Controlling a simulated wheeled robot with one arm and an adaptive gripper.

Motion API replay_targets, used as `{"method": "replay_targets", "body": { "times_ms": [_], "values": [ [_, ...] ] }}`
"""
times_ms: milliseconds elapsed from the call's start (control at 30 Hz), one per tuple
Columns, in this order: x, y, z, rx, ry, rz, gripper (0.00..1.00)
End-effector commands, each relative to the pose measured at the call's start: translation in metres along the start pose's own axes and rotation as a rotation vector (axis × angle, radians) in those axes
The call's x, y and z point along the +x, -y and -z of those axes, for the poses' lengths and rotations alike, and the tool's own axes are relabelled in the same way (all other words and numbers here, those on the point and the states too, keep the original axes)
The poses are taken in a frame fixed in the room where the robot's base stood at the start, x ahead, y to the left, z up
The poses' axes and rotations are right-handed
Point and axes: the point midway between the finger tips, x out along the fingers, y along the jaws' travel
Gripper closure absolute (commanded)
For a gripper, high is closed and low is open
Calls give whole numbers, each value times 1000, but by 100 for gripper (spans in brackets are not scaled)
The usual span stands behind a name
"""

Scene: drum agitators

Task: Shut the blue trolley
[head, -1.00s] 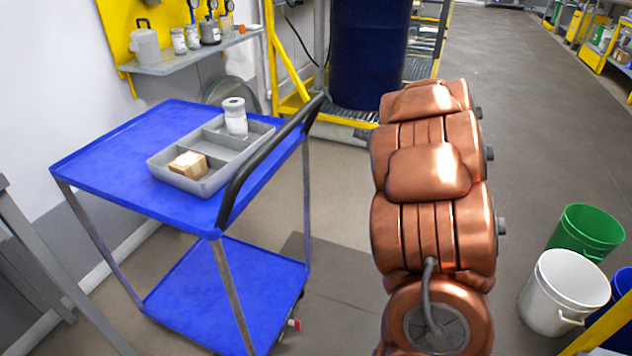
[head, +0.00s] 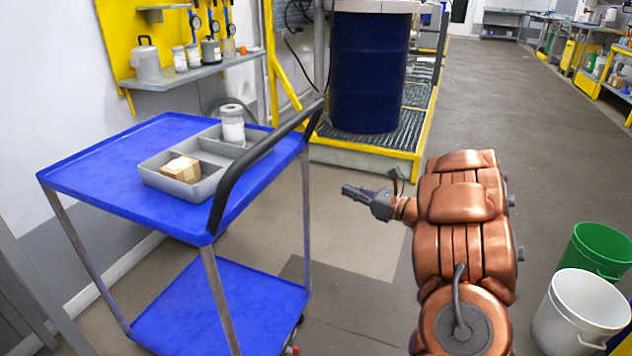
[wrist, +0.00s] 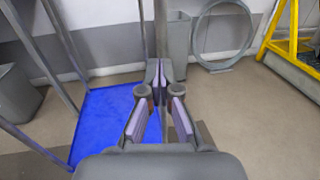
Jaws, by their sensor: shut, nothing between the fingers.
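The blue trolley (head: 95,170) stands at the left in the head view, with a blue top shelf, a blue lower shelf (head: 215,310), grey legs and a black push handle (head: 262,165) on its right side. My gripper (head: 348,190) is to the right of the trolley, apart from the handle, pointing left towards it. In the wrist view my gripper (wrist: 158,72) is shut with its fingertips together and nothing between them. The lower shelf (wrist: 100,115) shows in the wrist view beyond and left of the fingers. No drawer or door shows on the trolley.
A dark blue drum (head: 370,75) stands behind on a yellow-edged platform. Green (head: 602,250) and white (head: 580,312) buckets stand at the right.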

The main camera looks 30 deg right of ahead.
Motion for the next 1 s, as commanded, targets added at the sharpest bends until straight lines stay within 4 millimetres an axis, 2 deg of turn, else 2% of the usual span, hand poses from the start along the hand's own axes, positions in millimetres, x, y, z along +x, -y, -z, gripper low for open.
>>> {"method": "replay_targets", "body": {
  "times_ms": [600,800,1000],
  "values": [
    [80,-1,1,1,1,-1,100],
    [99,-1,0,1,2,-3,100],
    [108,0,0,1,1,0,100]
  ]
}}
